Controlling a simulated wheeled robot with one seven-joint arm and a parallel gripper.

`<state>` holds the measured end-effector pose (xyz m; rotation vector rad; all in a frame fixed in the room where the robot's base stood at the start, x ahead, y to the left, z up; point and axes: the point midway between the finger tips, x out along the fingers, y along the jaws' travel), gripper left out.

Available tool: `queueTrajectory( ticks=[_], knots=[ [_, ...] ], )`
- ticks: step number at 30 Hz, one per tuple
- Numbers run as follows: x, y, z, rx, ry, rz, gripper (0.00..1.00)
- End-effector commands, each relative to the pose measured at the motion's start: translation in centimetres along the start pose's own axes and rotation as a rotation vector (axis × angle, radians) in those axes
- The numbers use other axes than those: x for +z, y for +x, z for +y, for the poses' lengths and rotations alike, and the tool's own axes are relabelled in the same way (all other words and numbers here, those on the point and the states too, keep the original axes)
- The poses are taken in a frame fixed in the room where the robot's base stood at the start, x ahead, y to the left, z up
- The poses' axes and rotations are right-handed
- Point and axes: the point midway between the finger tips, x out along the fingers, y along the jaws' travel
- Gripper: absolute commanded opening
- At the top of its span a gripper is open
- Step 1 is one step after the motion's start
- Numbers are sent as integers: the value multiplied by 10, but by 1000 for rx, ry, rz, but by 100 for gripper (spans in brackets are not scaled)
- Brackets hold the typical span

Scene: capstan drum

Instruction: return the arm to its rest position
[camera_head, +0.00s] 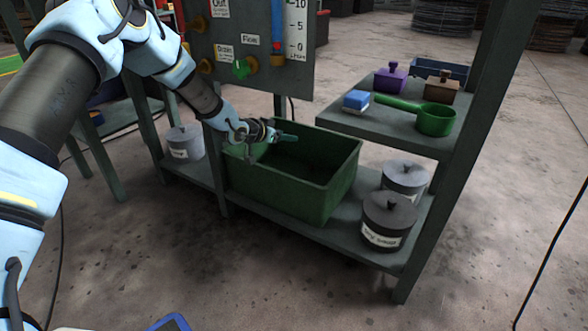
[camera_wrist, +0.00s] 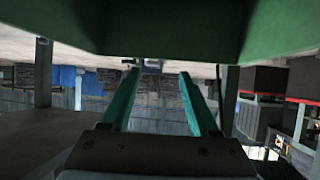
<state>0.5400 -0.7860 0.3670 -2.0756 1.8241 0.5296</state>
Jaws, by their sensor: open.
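My arm reaches from the left of the head view down to the green bin (camera_head: 290,193) on the lower shelf. My gripper (camera_head: 292,138) is at the bin's upper left rim, with its fingers over the bin's opening. In the wrist view the two teal fingers (camera_wrist: 158,100) stand apart with nothing between them. A green surface (camera_wrist: 180,35) fills the top of the wrist view, close to the fingers. I cannot tell whether the gripper touches the bin.
An upright panel (camera_head: 250,50) with valves and a gauge stands behind the arm. The upper right shelf (camera_head: 400,130) holds a green scoop (camera_head: 435,119), a blue block (camera_head: 356,100) and lidded boxes. Grey lidded pots (camera_head: 388,220) stand beside the bin. The floor at front is clear.

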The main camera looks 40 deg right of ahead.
Motion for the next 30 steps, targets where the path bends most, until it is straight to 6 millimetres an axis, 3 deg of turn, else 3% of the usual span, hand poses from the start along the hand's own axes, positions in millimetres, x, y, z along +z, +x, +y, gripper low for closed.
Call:
queueTrajectory(
  ticks=[3,7,24,28,30],
  knots=[
    [-2,-20,0,0,0,-1,61],
    [-1,-30,0,0,-1,-1,61],
    [0,-33,-1,-2,-1,-1,61],
    [0,-53,-19,-43,-13,-37,61],
    [2,-79,-41,-94,-35,-84,61]
  ],
)
